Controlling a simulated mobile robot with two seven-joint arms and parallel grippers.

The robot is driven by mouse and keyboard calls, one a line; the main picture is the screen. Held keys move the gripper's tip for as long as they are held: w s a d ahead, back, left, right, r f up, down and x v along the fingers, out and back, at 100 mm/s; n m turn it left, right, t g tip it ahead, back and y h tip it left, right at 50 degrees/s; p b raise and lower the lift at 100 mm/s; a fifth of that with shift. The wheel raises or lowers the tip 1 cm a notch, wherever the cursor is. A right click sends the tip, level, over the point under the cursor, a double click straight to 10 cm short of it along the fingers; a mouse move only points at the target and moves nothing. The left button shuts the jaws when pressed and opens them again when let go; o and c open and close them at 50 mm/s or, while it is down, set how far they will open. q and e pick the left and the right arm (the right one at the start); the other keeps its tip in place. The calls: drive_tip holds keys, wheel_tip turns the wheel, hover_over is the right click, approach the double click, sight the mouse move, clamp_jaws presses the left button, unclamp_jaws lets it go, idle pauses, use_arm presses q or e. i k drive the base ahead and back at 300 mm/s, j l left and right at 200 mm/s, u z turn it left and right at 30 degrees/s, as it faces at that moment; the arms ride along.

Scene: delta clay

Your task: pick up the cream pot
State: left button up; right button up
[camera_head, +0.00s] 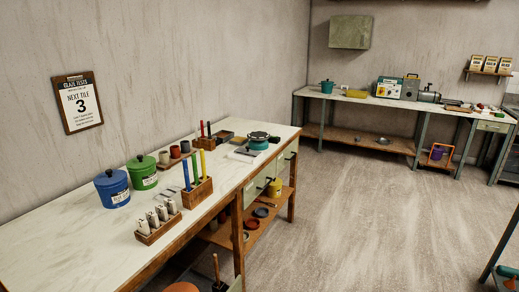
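I cannot make out a cream pot for certain in the head view. A blue lidded pot (112,190) and a green lidded pot (142,174) stand upright on the long white-topped table (60,240) at the left, against the wall. A yellow pot (274,188) is on the shelf under this table. A teal pot (327,87) stands on the far table. A purple pot (437,154) sits low under the far table. Neither of my grippers is in view.
A wooden rack of pale labelled pieces (157,219) and a wooden block with coloured sticks (197,192) stand near the table's front edge. A teal-based round item (258,141) is at its far end. The floor (345,215) between the tables is clear.

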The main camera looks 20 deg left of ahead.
sight(163, 155)
drive_tip(key=i+l+z, duration=0.1)
drive_tip(key=i, duration=0.55)
drive_tip(key=i+l+z, duration=0.15)
drive_tip(key=i, duration=0.45)
drive_tip(key=i+l+u, duration=0.1)
drive_tip(key=i+u, duration=0.35)
drive_tip(key=i+l+u, duration=0.3)
drive_tip(key=i+u, duration=0.15)
